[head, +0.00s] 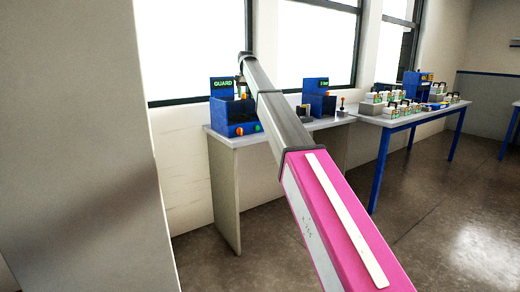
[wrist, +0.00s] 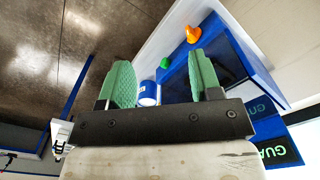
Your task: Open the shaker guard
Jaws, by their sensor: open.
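The blue machine (head: 220,114) with a lit GUARD sign (head: 222,84) stands on the left end of a grey bench. It has an orange knob and a green button low on its front. In the wrist view its blue body (wrist: 255,62), orange knob (wrist: 192,34) and green button (wrist: 165,62) show beyond my fingers. My gripper (wrist: 162,75) is open, its two green pads apart with nothing held between them. In the head view my arm reaches to the machine, and the gripper is small and unclear there. I cannot make out the guard's own edge or handle.
A second blue machine (head: 319,104) stands farther right on the bench (head: 228,140), with small items beside it. A blue-legged table (head: 385,122) at the right holds several small racks. A pale wall or panel fills the left side.

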